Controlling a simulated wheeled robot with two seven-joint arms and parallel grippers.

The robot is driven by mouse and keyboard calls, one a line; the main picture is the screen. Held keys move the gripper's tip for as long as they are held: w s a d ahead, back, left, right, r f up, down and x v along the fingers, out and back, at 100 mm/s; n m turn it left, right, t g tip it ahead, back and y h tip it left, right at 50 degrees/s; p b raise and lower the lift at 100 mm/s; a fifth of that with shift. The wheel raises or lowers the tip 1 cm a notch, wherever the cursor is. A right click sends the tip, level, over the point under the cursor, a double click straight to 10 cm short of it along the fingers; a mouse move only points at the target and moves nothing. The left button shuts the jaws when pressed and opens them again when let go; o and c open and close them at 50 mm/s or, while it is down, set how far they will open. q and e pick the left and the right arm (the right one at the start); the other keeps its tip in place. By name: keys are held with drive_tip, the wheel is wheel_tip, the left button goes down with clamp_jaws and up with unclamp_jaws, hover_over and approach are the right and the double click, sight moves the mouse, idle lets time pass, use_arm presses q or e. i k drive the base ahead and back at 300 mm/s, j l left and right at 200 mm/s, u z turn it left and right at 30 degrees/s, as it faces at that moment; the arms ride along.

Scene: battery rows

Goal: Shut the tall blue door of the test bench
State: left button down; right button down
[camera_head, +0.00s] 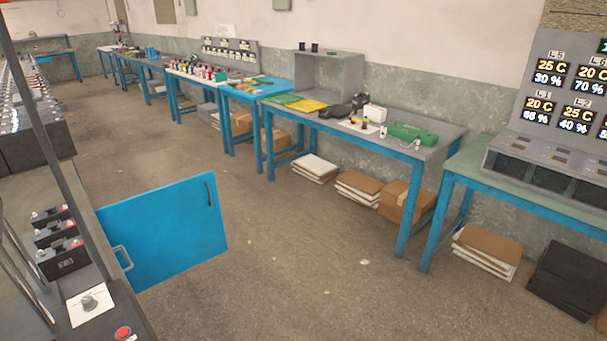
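The blue door (165,232) stands open at the lower left, swung out into the floor area from the test bench (125,310). A dark upright handle (210,189) is near its far upper corner. A pale curved handle (124,258) shows at the door's near edge; I cannot tell which part it belongs to. The bench has dark posts, a white plate with a knob (89,302) and a red button (123,333). Neither of my grippers is in view.
Black battery units (62,256) with red caps sit inside the bench. A grey-topped table (440,150) and a green-topped table (490,155) stand along the wall at right, with boxes (402,203) beneath.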

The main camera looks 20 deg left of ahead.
sight(167, 231)
drive_tip(key=i+l+z, duration=0.15)
drive_tip(key=i, duration=0.4)
drive_tip(key=i+l+z, duration=0.15)
drive_tip(key=i, duration=0.35)
drive_tip(key=i+j+u, duration=0.1)
drive_tip(key=i+u, duration=0.15)
drive_tip(key=u, duration=0.2)
drive_tip(key=i+u, duration=0.25)
drive_tip(key=u, duration=0.15)
drive_tip(key=i+u, duration=0.25)
drive_tip(key=u, duration=0.2)
drive_tip(key=i+l+u, duration=0.2)
drive_tip(key=u, duration=0.2)
